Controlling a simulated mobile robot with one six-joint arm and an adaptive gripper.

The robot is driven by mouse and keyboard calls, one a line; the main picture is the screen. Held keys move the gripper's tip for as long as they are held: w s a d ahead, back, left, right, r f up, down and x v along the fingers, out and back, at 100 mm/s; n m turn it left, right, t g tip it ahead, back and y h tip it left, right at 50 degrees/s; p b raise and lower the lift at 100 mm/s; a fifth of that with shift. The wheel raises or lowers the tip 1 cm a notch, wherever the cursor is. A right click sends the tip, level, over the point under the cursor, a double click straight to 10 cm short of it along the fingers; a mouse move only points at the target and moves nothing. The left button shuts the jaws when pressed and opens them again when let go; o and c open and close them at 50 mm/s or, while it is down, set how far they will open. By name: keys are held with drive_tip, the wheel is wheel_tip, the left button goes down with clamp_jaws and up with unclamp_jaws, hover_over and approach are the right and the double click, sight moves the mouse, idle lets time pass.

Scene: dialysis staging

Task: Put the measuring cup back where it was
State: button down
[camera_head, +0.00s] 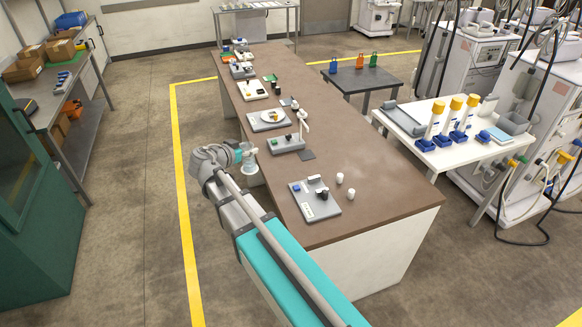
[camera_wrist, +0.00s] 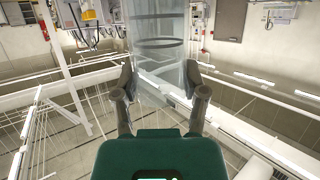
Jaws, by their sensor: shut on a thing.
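The measuring cup is a clear, see-through cylinder with dark rings. It fills the upper middle of the wrist view (camera_wrist: 158,40). My gripper (camera_wrist: 160,88) has its two fingers closed on the cup's near end, one on each side. In the head view my gripper (camera_head: 240,153) is at the left edge of the brown bench (camera_head: 345,190), beside the grey devices. The cup (camera_head: 246,165) shows there only as a small pale, see-through shape at the gripper, partly hidden by it. I cannot tell the cup's original place.
On the bench near the gripper stand a grey device with a post (camera_head: 285,145) and a scale with a round plate (camera_head: 265,122). A grey tray device (camera_head: 313,203) and two small white cups sit nearer. Bare bench top lies at the right front.

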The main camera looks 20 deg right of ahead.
drive_tip(key=shift+s, duration=0.25)
drive_tip(key=shift+d, duration=0.1)
drive_tip(key=shift+d, duration=0.15)
idle(0.3)
